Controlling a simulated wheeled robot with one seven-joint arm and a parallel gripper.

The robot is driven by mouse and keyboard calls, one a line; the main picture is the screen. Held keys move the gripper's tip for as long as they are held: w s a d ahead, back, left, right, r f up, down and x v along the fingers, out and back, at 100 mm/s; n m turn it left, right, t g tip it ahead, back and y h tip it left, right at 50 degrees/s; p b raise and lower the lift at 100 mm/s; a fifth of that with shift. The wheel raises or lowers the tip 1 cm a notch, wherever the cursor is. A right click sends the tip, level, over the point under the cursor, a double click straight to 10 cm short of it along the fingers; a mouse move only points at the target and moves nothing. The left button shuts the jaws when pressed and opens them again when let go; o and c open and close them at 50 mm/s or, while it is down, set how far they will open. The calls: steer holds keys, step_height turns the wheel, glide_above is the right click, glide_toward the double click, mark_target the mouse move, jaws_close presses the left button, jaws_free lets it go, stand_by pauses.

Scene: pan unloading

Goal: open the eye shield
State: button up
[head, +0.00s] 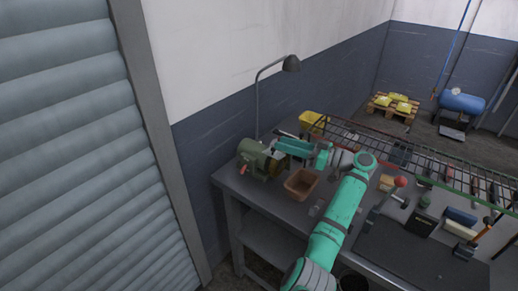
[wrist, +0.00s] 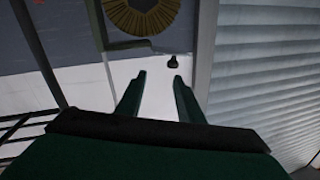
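The green bench grinder (head: 256,157) stands at the left end of the workbench. My gripper (head: 277,147) is just right of its upper part, pointing toward it. In the wrist view my gripper (wrist: 158,75) is open, with nothing between its two green fingers. A tan bristled wheel (wrist: 142,14) shows beyond the fingertips at the top. A dark frame, perhaps the eye shield (wrist: 126,46), runs below the wheel, ahead of the left fingertip. A small dark knob (wrist: 173,62) lies close ahead of the right fingertip; I cannot tell whether they touch.
A brown bin (head: 300,184) sits on the workbench (head: 262,196) below my gripper. A lamp (head: 291,64) rises behind the grinder. A yellow bin (head: 311,121) and a wire rack (head: 420,164) stand behind my arm. Tools crowd the bench's right side. A roller shutter (head: 62,150) is at left.

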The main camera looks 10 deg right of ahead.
steer(key=s+d+f, duration=0.1)
steer(key=s+d, duration=0.1)
steer(key=s, duration=0.1)
steer(key=shift+n+g, duration=0.4)
steer(key=shift+s+a+x, duration=0.1)
steer(key=shift+s+x, duration=0.05)
steer(key=shift+x, duration=1.7)
steer(key=shift+s+a+x, duration=0.1)
steer(key=shift+s+x, duration=0.05)
steer(key=shift+x, duration=1.65)
steer(key=shift+f, duration=0.15)
jaws_close()
